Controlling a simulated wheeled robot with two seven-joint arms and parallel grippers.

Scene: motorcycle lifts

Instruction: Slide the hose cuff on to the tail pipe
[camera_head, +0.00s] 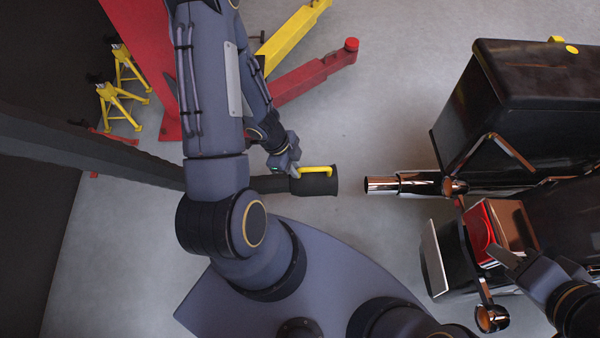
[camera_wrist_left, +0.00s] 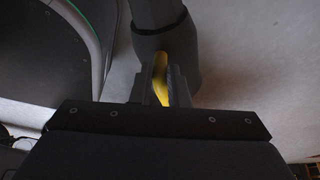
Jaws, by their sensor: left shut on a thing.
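The hose cuff (camera_head: 320,182) is a dark flared sleeve with a yellow handle (camera_head: 316,169) on top. My left gripper (camera_head: 296,172) is shut on that handle. The left wrist view shows the yellow handle (camera_wrist_left: 161,90) between its fingers (camera_wrist_left: 166,84), with the cuff (camera_wrist_left: 190,46) beyond. The chrome tail pipe (camera_head: 381,185) points left from the motorcycle. The cuff's open end faces it, roughly in line, with a clear gap between them. My right gripper (camera_head: 508,258) is at the lower right, by the red tail lamp; its finger opening is unclear.
The dark hose (camera_head: 90,148) runs left from the cuff, passing behind my left arm. A black case (camera_head: 530,100) is above the pipe, and a plate (camera_head: 433,258) is below it. Yellow stands (camera_head: 120,95) and a red lift (camera_head: 310,78) are beyond. Grey floor shows between cuff and pipe.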

